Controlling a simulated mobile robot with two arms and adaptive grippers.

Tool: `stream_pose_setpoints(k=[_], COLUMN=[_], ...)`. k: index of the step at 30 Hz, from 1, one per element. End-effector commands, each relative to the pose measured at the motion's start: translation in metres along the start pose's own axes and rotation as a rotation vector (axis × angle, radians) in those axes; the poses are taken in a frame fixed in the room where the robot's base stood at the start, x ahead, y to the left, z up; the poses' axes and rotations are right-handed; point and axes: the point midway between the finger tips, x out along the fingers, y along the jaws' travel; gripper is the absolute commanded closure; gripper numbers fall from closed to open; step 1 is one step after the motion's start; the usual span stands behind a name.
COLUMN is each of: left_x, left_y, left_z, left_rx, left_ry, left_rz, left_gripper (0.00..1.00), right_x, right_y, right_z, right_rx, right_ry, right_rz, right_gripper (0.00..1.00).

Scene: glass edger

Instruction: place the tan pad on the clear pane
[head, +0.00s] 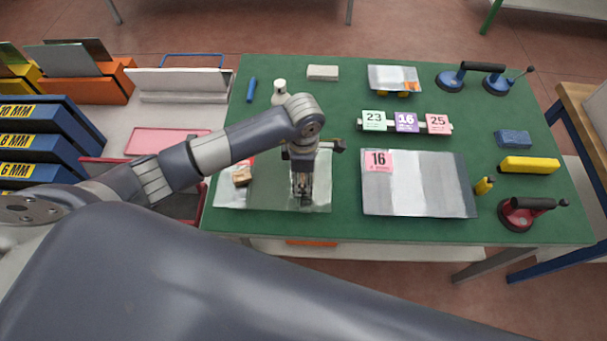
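The clear pane (268,195) lies on the left part of the green table, and the table's green shows through it. A small tan piece (242,176), which looks like the tan pad, is at the pane's left side, beside a red-marked label. Whether it rests on the pane or next to it I cannot tell. My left gripper (303,197) points down over the right part of the pane, to the right of the tan piece. Its fingers are seen from above, so their opening and any contact with the pane are unclear. My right gripper is out of view.
A grey pane (420,190) with a pink 16 label lies to the right. Numbered cards (406,122), a white bottle (279,90), a pale block (323,72), a blue suction lifter (484,68), a red suction cup (520,215) and a yellow block (529,164) stand around the green table (340,100).

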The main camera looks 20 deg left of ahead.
Motion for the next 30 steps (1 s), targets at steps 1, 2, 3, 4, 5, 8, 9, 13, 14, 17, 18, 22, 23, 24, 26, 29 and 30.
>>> stream_pose_setpoints(k=[1, 2, 3, 4, 5, 8, 9, 13, 14, 17, 18, 22, 23, 24, 26, 29, 30], left_x=[-0.001, -0.001, -0.001, -0.001, -0.001, -0.001, -0.001, -0.006, -0.008, -0.022, -0.031, -0.06, -0.067, -0.075, -0.088, -0.104, -0.109], left_y=[0.0, 0.0, 0.0, 0.0, 0.0, 0.0, 0.0, 0.0, 0.001, 0.002, 0.002, 0.003, 0.002, 0.002, 0.002, 0.001, 0.001], left_z=[0.0, 0.0, 0.0, 0.0, 0.0, 0.0, 0.0, 0.0, 0.001, 0.001, 0.001, 0.001, 0.001, 0.001, 0.001, 0.0, 0.001], left_rx=[0.0, 0.0, 0.0, 0.0, 0.0, 0.0, 0.0, 0.0, 0.0, 0.002, 0.002, 0.002, 0.001, 0.003, 0.001, 0.001, 0.001], left_ry=[0.0, 0.0, 0.0, 0.0, 0.0, 0.0, 0.0, -0.001, -0.002, -0.003, -0.003, -0.004, -0.003, -0.003, -0.004, -0.001, -0.002], left_rz=[0.0, 0.0, 0.0, 0.0, 0.0, 0.0, 0.0, 0.0, 0.002, 0.006, 0.008, 0.008, 0.008, 0.008, 0.007, 0.005, 0.004], left_gripper=[0.39, 0.39, 0.39, 0.39, 0.39, 0.39, 0.39, 0.39, 0.39, 0.39, 0.39, 0.39, 0.39, 0.39, 0.39, 0.39, 0.39], right_x=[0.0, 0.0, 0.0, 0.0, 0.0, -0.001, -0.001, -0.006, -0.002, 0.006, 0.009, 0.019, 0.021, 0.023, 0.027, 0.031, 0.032], right_y=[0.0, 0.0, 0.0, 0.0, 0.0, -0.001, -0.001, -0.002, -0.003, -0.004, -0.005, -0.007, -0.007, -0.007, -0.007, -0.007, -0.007], right_z=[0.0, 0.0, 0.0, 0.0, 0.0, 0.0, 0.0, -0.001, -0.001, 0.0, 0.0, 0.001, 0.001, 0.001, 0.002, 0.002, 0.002], right_rx=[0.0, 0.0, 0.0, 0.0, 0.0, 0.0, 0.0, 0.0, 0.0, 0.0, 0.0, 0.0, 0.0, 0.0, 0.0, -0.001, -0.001], right_ry=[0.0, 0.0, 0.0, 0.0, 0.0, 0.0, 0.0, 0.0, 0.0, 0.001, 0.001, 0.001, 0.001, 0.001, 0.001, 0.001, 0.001], right_rz=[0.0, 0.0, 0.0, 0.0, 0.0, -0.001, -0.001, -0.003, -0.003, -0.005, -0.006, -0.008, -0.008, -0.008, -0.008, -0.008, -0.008], right_gripper=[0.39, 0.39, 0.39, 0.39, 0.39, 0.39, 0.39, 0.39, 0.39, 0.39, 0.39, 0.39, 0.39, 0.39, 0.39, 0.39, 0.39])
